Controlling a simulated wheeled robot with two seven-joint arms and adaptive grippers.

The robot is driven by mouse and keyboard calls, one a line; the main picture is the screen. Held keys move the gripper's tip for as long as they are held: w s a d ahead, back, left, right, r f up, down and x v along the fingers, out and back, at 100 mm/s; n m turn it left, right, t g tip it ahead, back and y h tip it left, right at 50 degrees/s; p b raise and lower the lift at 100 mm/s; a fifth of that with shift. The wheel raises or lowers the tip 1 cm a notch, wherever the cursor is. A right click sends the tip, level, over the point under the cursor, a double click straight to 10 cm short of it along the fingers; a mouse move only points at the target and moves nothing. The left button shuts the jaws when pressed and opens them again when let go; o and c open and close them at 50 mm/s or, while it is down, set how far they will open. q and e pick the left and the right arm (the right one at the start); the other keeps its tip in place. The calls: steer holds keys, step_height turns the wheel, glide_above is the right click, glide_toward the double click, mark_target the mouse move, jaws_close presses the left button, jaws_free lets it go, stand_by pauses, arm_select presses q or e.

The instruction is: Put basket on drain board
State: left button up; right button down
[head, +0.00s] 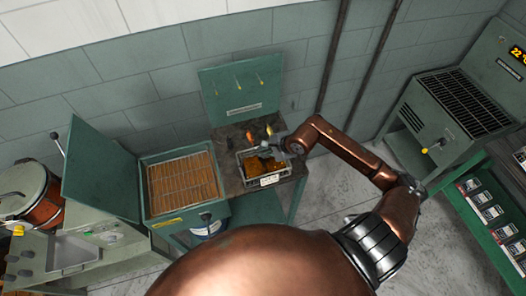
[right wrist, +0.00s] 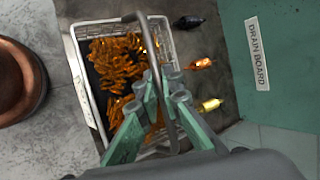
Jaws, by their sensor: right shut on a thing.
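The wire basket (head: 251,180) has a white label on its front and holds copper-orange coiled pieces. It is at the front part of the dark drain board (head: 230,138), whose green back panel reads "DRAIN BOARD" in the right wrist view. My right gripper (head: 274,147) is over the basket's back right side. In the right wrist view my right gripper (right wrist: 160,84) is shut on the basket's arched handle (right wrist: 137,22), with the basket (right wrist: 79,72) below it. I cannot tell whether the basket's underside touches the board. My left gripper is not in view.
Small dark, copper (right wrist: 200,63) and yellow (right wrist: 210,105) items lie on the board beside the basket. A green open-lidded box (head: 182,190) with a slatted orange inside stands left of the board. A grilled machine (head: 455,105) stands at the right.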

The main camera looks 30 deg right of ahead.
steer(key=shift+f, duration=0.15)
steer(key=c, duration=2.1)
jaws_free()
steer(key=shift+f, duration=0.1)
steer(key=shift+s, duration=0.1)
steer(key=b+v, duration=0.1)
steer(key=v, duration=1.1)
steer(key=shift+b, duration=0.3)
steer(key=shift+a, duration=0.2)
